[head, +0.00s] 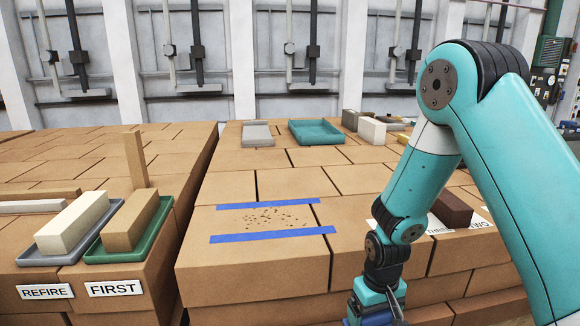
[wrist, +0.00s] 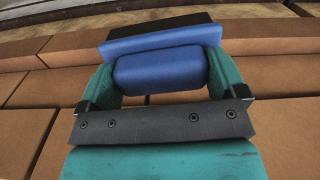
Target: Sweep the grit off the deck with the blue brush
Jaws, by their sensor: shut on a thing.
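The grit (head: 272,217) lies as a loose scatter of dark specks on the tan brick deck (head: 225,265), between two blue tape strips (head: 268,204). My gripper (wrist: 158,82) is shut on the blue brush (wrist: 160,40), with a teal finger at each side of its blue handle. A dark strip shows along the brush's far edge. In the head view my gripper (head: 375,312) is at the bottom edge, low in front of the deck and to the right of the grit, apart from it. Only a little blue of the brush shows there.
A teal tray (head: 316,140), a grey block (head: 257,132) and several pale and dark blocks stand at the back. A dark brown brick (head: 452,208) sits at right by white labels. Left, across a gap, two trays hold bricks by REFIRE (head: 46,292) and FIRST (head: 115,288) signs.

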